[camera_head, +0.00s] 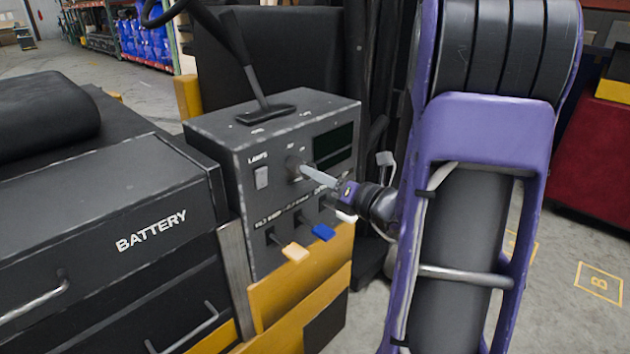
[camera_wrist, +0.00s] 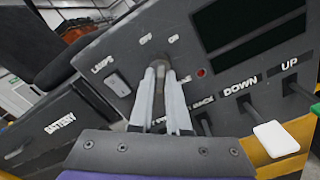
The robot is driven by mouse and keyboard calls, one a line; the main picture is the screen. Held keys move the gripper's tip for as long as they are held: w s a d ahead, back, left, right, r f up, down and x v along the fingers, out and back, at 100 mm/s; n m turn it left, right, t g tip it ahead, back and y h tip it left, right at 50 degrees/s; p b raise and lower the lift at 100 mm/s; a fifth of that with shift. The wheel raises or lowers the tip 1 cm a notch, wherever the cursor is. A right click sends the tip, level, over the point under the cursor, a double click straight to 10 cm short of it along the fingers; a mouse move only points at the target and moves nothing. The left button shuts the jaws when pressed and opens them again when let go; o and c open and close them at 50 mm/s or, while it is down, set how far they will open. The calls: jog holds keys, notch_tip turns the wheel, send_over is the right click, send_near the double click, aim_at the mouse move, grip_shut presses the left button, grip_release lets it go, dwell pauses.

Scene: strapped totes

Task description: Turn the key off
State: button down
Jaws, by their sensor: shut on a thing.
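The key (camera_wrist: 160,78) is a dark piece on the black control panel (camera_head: 213,137), below the OFF and ON labels. My gripper (camera_wrist: 161,75) is shut on the key, with one pale finger on each side of it. In the head view my gripper (camera_head: 303,172) reaches the panel from the right, and its fingers largely hide the key (camera_head: 293,165). In the wrist view the key's top leans slightly toward the space between the two labels; its exact position is hard to tell.
A LAMPS switch (camera_head: 261,177) sits left of the key. Levers with cream (camera_head: 294,252), blue (camera_head: 323,232) and white (camera_head: 346,216) tips stick out below. A tall black lever (camera_head: 250,75) rises from the panel's top. The BATTERY box (camera_head: 150,232) stands left.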

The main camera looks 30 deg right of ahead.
jog(key=shift+n+b, duration=1.45)
jog(key=shift+n, duration=2.15)
jog(key=c, duration=1)
grip_release()
jog(key=shift+o, duration=0.2)
jog(key=shift+s+d, duration=0.1)
jog(key=v, duration=1.7)
jog(key=shift+s+p, duration=0.15)
jog(key=shift+p, duration=0.3)
